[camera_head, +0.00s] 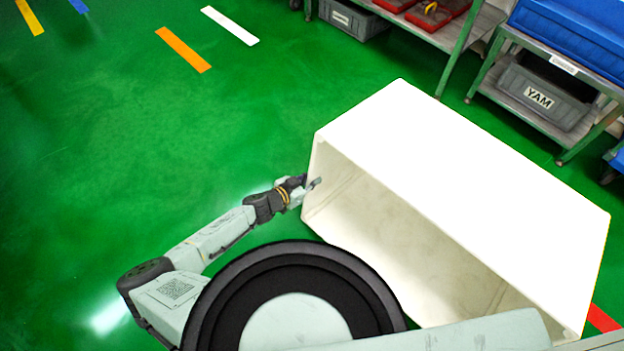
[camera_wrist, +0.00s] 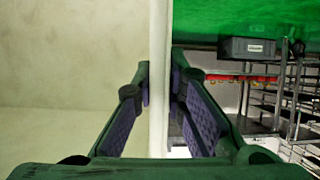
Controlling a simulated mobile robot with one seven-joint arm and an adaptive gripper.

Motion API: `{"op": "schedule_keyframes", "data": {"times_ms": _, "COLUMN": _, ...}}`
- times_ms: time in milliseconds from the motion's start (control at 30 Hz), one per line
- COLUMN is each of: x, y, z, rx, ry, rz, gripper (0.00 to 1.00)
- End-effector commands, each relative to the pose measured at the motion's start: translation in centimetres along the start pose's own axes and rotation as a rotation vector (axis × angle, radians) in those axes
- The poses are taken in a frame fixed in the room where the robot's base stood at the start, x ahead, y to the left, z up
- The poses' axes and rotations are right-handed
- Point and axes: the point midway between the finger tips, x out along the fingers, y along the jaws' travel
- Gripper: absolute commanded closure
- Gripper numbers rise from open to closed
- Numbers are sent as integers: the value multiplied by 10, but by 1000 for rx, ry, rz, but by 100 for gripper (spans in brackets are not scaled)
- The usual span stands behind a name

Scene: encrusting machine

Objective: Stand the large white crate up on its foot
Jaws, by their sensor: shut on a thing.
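The large white crate (camera_head: 455,165) lies on its side on the green floor, its open mouth facing my body. My gripper (camera_head: 312,184) is at the crate's left end, at the rim of the end wall. In the wrist view the crate's wall (camera_wrist: 159,60) runs edge-on between the two fingers, with the pale inside of the crate to the left. My gripper (camera_wrist: 160,95) is shut on this wall. The lower front part of the crate is hidden behind my own body in the head view.
A metal rack with red trays (camera_head: 432,12) stands at the back. A second rack holds a grey bin marked YAM (camera_head: 545,95) and a blue bin (camera_head: 580,35) behind the crate. The green floor to the left is clear, with only painted strips (camera_head: 183,50).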

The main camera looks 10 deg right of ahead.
Motion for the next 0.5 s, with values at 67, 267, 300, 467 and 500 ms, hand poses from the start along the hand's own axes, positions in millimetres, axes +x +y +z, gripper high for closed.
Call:
{"op": "schedule_keyframes", "data": {"times_ms": 67, "x": 0, "y": 1, "z": -3, "rx": -6, "ry": 3, "rz": 1, "gripper": 100}}
{"op": "schedule_keyframes", "data": {"times_ms": 267, "x": 2, "y": 1, "z": -17, "rx": -5, "ry": -21, "rz": 3, "gripper": 100}}
{"op": "schedule_keyframes", "data": {"times_ms": 300, "x": 3, "y": 1, "z": -20, "rx": -5, "ry": -28, "rz": 3, "gripper": 100}}
{"op": "schedule_keyframes", "data": {"times_ms": 467, "x": 8, "y": 2, "z": -32, "rx": -2, "ry": -54, "rz": 4, "gripper": 100}}
{"op": "schedule_keyframes", "data": {"times_ms": 500, "x": 8, "y": 2, "z": -34, "rx": -3, "ry": -61, "rz": 4, "gripper": 100}}
